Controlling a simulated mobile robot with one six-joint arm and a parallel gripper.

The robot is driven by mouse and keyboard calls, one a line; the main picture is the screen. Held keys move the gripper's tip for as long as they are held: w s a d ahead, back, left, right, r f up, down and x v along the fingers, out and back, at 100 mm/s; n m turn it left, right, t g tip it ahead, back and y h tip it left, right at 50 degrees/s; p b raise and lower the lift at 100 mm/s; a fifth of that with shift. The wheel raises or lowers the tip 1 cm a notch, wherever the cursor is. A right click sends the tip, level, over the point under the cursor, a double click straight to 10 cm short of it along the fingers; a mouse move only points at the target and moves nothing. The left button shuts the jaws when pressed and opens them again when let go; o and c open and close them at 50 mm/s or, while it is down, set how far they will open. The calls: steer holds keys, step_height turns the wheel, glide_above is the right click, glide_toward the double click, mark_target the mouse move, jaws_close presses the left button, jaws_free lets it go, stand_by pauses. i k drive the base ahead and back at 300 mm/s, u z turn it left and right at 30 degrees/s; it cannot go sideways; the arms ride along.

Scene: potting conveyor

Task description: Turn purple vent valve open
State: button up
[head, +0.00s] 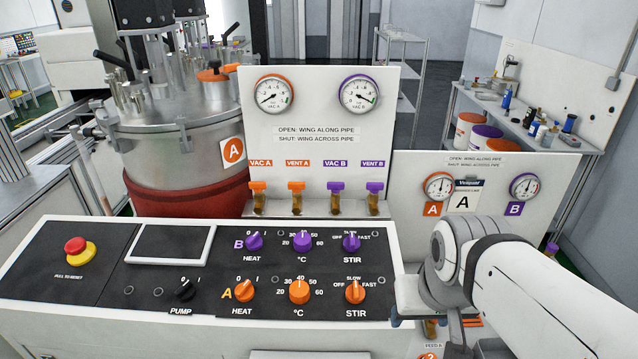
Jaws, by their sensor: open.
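The purple vent valve (375,187) is the rightmost of the valves on the upright white panel, under the "VENT B" label. Its small wing looks set across its brass pipe, which the panel text marks as shut. The purple VAC B valve (337,187) is just left of it, with its wing also looking crosswise. My arm reaches in from the right, with its wrist low in front of the right panel. My gripper (428,322) shows only as dark parts below the wrist, open, largely hidden, well below and right of the purple vent valve and apart from it.
Orange VAC A (257,187) and VENT A (297,187) valves are to the left. The VAC B gauge (360,94) is above. The control console (210,268) with protruding knobs lies in front. A lower gauge panel (545,208) stands right; a steel vessel (180,140) stands left.

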mark_target(373, 187)
steer(key=z, duration=0.05)
steer(key=k, duration=0.55)
steer(key=u, duration=1.75)
steer(key=k, duration=0.9)
steer(key=z, duration=1.55)
steer(key=i, duration=1)
steer(key=z, duration=0.05)
